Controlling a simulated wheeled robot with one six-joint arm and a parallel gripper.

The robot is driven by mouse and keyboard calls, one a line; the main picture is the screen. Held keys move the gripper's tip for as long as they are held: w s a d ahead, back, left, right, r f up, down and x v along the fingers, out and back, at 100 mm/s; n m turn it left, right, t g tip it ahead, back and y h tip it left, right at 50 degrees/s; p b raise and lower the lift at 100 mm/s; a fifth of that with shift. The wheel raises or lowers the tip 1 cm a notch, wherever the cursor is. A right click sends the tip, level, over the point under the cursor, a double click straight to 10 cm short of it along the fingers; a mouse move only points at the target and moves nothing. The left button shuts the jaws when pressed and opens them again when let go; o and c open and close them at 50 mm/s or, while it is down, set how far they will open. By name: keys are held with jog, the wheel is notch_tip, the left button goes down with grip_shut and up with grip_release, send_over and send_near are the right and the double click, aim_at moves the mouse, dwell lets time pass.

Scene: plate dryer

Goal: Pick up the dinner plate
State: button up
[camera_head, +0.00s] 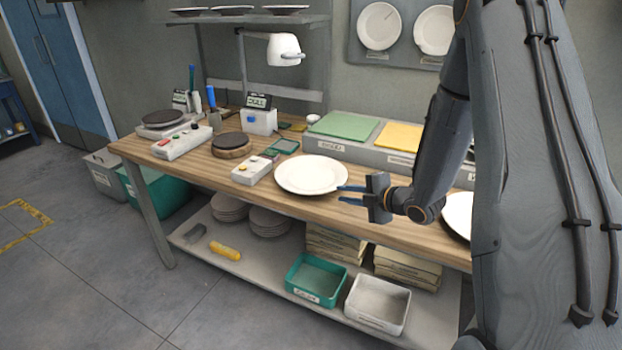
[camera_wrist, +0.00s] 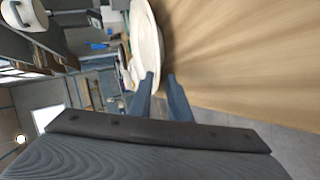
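A white dinner plate (camera_head: 311,174) lies on the wooden workbench, near its front edge. It also shows in the wrist view (camera_wrist: 147,40), seen nearly edge-on. My gripper (camera_head: 342,194) is at the plate's right side, its two blue fingers apart and pointing at the rim. In the wrist view the fingertips (camera_wrist: 160,80) are close to the near rim, and one finger overlaps it. I cannot tell whether the rim sits between the fingers. Another white plate (camera_head: 458,212) lies farther right, partly hidden behind my arm.
The workbench (camera_head: 390,222) also holds a white control box (camera_head: 252,171), a round dark disc on a wooden base (camera_head: 232,144), and green (camera_head: 345,126) and yellow (camera_head: 399,136) pads at the back. Plates stand stacked on the lower shelf (camera_head: 232,255), beside a green bin (camera_head: 316,279) and white bin (camera_head: 378,302).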

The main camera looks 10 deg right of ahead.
aim_at(329, 191)
jog(key=shift+a+f+n+y, duration=0.15)
jog(key=shift+a+n+y, duration=0.15)
jog(key=shift+n+y, duration=0.15)
jog(key=p+x, duration=0.3)
jog(key=x, duration=0.3)
jog(key=shift+w+a, duration=0.15)
jog(key=shift+a, duration=0.1)
jog(key=shift+w+a+f, duration=0.15)
jog(key=shift+w+f, duration=0.1)
jog(key=shift+w, duration=0.15)
grip_shut()
jog(key=shift+w+r, duration=0.1)
jog(key=shift+r, duration=0.05)
dwell(0.5)
